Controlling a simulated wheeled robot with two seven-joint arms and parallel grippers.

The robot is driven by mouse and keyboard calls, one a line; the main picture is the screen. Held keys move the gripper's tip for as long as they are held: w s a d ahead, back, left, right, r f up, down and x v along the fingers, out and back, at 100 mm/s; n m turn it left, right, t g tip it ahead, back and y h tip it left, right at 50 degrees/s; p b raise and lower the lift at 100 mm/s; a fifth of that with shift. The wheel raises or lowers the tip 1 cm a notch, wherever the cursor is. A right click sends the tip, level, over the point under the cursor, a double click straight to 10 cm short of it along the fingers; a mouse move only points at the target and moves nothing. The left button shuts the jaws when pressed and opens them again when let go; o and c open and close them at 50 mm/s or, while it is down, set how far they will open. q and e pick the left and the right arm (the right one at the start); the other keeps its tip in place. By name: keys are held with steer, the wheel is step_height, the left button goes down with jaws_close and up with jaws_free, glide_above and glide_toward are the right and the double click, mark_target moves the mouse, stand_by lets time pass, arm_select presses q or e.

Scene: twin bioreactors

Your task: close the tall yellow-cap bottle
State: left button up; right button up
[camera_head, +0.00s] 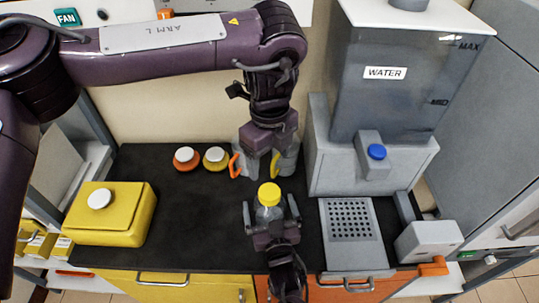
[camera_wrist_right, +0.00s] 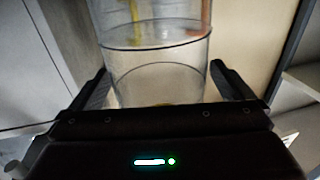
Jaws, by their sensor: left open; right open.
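The clear tall bottle (camera_head: 267,214) stands near the front edge of the dark bench. Its yellow cap (camera_head: 269,194) shows at its top; I cannot tell whether it is fully seated. My right gripper (camera_head: 271,211) is open, with one finger on each side of the bottle. The clear bottle wall (camera_wrist_right: 158,85) fills the space between the fingers (camera_wrist_right: 160,88) in the right wrist view, where its top is out of frame. My left gripper (camera_head: 268,150) points down, behind and above the cap, apart from it. It is open, and its fingertips are hard to make out.
A yellow box (camera_head: 120,215) is left; the water tank (camera_head: 400,90) and grey drip tray (camera_head: 350,250) are right.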

steer(key=s+d+b, duration=0.1)
steer(key=s+b, duration=0.1)
steer(key=s, duration=0.5)
steer(key=shift+s+d, duration=0.2)
steer(key=shift+d, duration=0.05)
